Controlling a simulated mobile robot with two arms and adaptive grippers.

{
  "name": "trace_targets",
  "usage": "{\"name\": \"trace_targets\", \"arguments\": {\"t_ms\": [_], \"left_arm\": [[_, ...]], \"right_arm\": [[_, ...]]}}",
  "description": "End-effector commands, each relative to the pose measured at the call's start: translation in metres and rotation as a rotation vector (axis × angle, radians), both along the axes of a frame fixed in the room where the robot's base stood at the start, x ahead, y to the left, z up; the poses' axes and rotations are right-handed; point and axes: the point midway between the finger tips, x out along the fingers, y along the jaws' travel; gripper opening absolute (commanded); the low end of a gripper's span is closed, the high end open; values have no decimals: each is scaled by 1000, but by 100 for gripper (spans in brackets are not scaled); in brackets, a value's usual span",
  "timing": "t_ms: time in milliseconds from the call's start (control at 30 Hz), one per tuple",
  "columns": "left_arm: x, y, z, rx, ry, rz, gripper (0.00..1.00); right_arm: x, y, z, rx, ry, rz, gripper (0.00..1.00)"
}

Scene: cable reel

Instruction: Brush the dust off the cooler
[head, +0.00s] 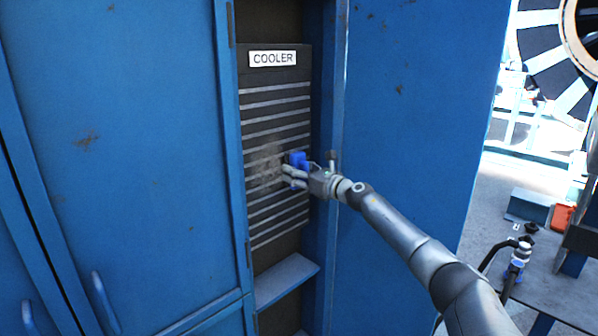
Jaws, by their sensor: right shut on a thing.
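The cooler (262,212) is a dark panel with light horizontal slats, set in a recess of a blue cabinet. A white label reading COOLER (273,58) is at its top. A patch of brownish dust (264,160) lies over the middle slats. My right gripper (288,174) is shut on a blue brush (299,160) in front of the cooler's right half, just right of the dust. Whether the brush touches the slats cannot be told, and its bristles are not clear. My left gripper is not in view.
Blue cabinet doors (130,130) flank the recess on the left, and a blue panel (420,90) is on the right. A small ledge (286,281) juts out below the cooler. A table (545,270) with equipment stands at the right.

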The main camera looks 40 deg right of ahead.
Motion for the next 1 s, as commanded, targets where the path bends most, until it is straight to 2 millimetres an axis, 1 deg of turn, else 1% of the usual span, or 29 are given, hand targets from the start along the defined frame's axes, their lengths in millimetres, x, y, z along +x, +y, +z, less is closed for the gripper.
{"name": "trace_targets", "arguments": {"t_ms": [33, 200, 333, 467, 567, 800, 1000], "left_arm": [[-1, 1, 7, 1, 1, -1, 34], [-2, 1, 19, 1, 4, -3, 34], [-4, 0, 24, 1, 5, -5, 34], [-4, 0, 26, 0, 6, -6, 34], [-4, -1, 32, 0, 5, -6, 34], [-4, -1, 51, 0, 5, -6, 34], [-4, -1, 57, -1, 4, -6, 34]], "right_arm": [[0, 6, 3, 0, 1, 4, 24], [0, 22, 4, 0, 1, 5, 25], [0, 31, 2, 2, 1, 5, 25], [0, 34, 1, 2, -1, 4, 25], [0, 40, 2, 2, 1, 6, 25], [-3, 61, 4, 2, 1, 7, 25], [-5, 70, 1, 1, 0, 5, 25]]}}
